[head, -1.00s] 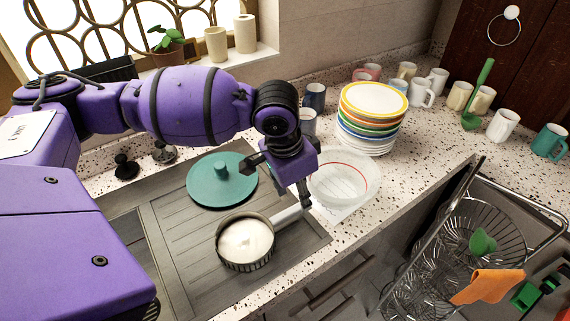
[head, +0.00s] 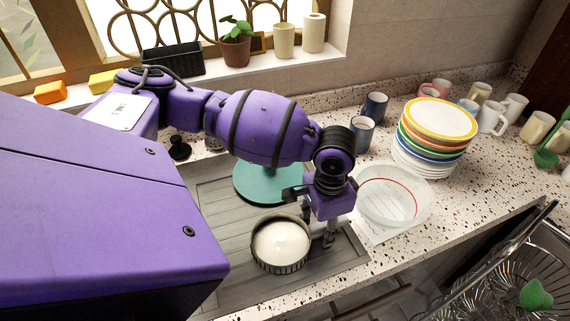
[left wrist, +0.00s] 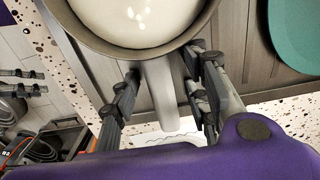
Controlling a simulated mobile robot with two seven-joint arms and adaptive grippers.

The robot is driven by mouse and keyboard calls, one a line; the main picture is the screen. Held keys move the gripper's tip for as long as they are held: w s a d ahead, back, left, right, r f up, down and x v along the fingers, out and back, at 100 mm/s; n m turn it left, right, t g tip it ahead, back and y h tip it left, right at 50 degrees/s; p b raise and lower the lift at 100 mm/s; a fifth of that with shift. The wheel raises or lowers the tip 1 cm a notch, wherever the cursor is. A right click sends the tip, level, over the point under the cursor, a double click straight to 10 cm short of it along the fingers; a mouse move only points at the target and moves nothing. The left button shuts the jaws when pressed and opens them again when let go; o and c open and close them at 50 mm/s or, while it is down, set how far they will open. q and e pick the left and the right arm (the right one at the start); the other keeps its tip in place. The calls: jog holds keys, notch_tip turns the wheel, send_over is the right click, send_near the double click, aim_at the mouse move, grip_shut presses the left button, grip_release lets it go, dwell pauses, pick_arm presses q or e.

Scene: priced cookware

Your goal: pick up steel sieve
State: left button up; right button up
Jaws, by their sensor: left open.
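The steel sieve (head: 281,267) is a round dark-rimmed pan shape with a pale white inside, sitting on the grey drainboard. Its grey handle (left wrist: 163,95) points towards my left gripper (head: 318,226). In the left wrist view the sieve's rim (left wrist: 150,48) fills the top, and the handle lies between the two open fingers of the left gripper (left wrist: 167,72). I see a gap beside the handle, so the fingers are not closed on it. In the head view the gripper and wrist hide most of the handle. My right gripper is not in view.
A teal lid (head: 262,188) lies behind the sieve, partly hidden by my left arm. A clear bowl with a red line (head: 392,205) stands close right of the gripper. Stacked plates (head: 433,140) and mugs stand farther back. A wire rack (head: 500,265) is at lower right.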

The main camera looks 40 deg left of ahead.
pick_arm(q)
jog(key=shift+w, duration=0.1)
jog(key=shift+c, duration=0.3)
grip_shut()
jog(key=shift+r, duration=0.1)
